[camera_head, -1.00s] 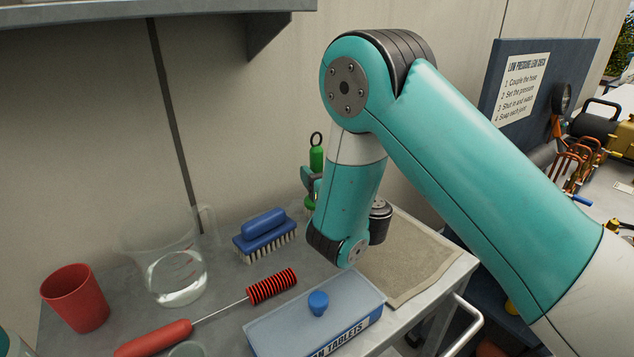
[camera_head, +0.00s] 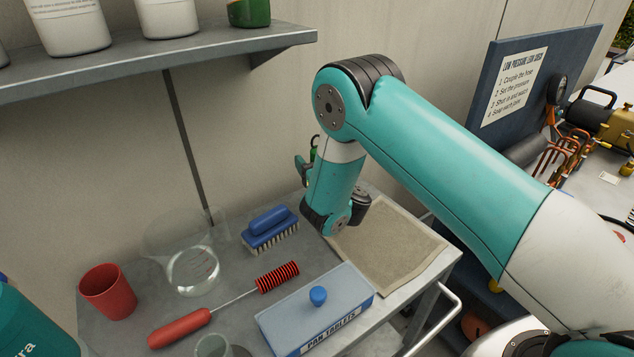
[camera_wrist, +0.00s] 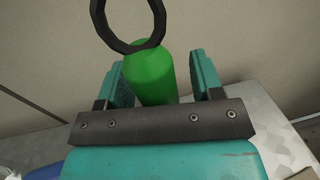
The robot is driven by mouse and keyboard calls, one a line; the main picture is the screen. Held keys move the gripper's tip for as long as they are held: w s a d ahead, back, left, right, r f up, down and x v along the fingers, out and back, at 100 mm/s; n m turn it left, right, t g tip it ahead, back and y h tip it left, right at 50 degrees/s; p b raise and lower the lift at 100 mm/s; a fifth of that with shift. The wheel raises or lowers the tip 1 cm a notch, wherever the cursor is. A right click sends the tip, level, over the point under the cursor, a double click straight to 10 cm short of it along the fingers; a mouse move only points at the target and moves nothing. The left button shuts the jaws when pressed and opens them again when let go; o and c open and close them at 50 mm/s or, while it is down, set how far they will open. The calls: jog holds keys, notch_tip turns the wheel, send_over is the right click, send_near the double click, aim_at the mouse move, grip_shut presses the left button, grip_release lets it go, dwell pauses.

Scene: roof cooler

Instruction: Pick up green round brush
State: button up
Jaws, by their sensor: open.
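The green round brush shows in the wrist view (camera_wrist: 152,78) as an upright green handle with a black ring at its top. It stands between the two teal fingers of my gripper (camera_wrist: 155,82), with a gap visible on its right side. My gripper is open around the handle. In the head view only a little of the green brush (camera_head: 313,152) shows behind my arm, near the wall. Its lower part and bristles are hidden, and my gripper's fingers are mostly hidden there too.
A blue scrub brush (camera_head: 269,230), a clear jug (camera_head: 190,268), a red cup (camera_head: 108,292), a red-handled bottle brush (camera_head: 180,327) and a pan tablets box (camera_head: 345,322) stand on the metal table. A beige cloth (camera_head: 395,262) lies at right. A shelf (camera_head: 200,55) overhangs at upper left.

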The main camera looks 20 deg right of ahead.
jog(key=shift+c, duration=0.3)
grip_shut()
